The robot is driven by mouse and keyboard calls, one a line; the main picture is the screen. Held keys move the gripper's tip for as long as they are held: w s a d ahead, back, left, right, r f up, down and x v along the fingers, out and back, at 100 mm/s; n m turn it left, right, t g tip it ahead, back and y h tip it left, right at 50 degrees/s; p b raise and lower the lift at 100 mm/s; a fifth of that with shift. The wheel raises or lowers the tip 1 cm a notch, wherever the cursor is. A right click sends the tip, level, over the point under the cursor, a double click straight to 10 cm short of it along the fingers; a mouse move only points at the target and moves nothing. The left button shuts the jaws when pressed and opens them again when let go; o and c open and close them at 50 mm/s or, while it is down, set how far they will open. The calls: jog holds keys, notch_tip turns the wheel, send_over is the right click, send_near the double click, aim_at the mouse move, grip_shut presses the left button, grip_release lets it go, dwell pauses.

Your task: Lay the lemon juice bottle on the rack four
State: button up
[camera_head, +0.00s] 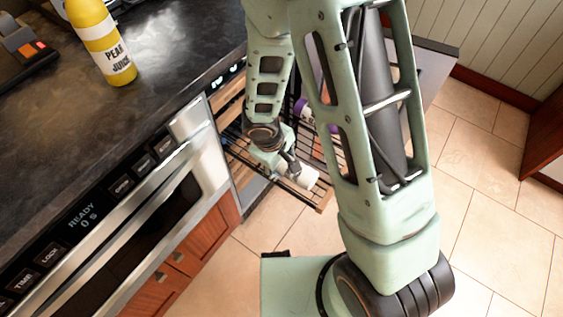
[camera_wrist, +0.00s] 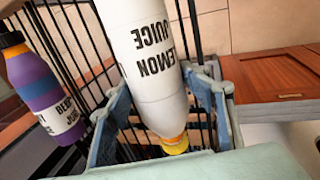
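The lemon juice bottle (camera_wrist: 155,75) is white with black lettering and a yellow cap (camera_wrist: 175,144). In the wrist view it lies between my fingers, cap end toward my palm. My gripper (camera_wrist: 158,85) has a finger close against each side of the bottle and looks shut on it. In the head view my gripper (camera_head: 282,168) is low over the pulled-out wire rack (camera_head: 318,200), with the white bottle (camera_head: 301,177) at its tip near the rack's front edge. The rack's dark bars (camera_wrist: 75,45) show beside and beneath the bottle; whether the bottle touches them is unclear.
A yellow pear juice bottle (camera_head: 102,42) stands on the dark counter (camera_head: 100,125). Wooden cabinet doors (camera_wrist: 270,75) are right of the rack in the wrist view.

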jog(key=shift+o, duration=0.9)
jog(key=shift+f, duration=0.1)
jog(key=shift+a+r, duration=0.1)
jog(key=shift+r, duration=0.4)
jog(key=v, duration=1.1)
